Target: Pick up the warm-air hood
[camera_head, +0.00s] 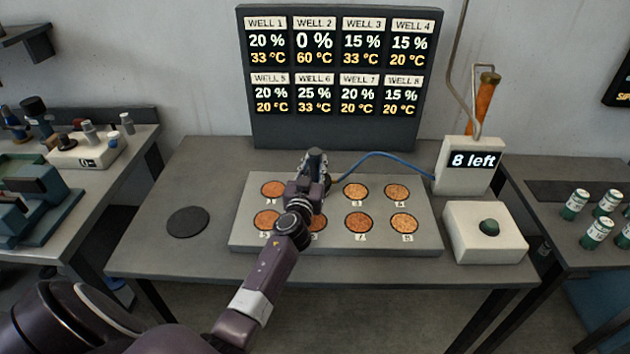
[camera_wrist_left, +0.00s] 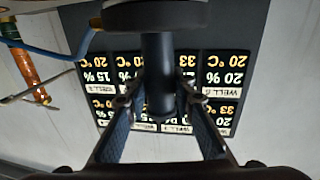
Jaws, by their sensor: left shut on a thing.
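My left gripper (camera_head: 312,172) reaches over the well block, at the place of well 2. In the left wrist view its two fingers (camera_wrist_left: 160,108) are closed around the dark stem of the warm-air hood (camera_wrist_left: 158,65). The hood's wide dark round part (camera_wrist_left: 155,14) shows at the top edge of that view. In the head view the hood is mostly hidden by my gripper and arm, and I cannot tell whether it touches the block. A blue hose (camera_head: 385,155) runs from it to the box marked "8 left" (camera_head: 466,183). My right gripper is not in view.
The well block (camera_head: 338,236) holds several orange-brown wells. A dark round pad (camera_head: 188,222) lies empty to its left. A white box with a green button (camera_head: 486,232) stands at the right. Behind, the display board (camera_head: 340,128) reads well 2 at 0 % and 60 °C.

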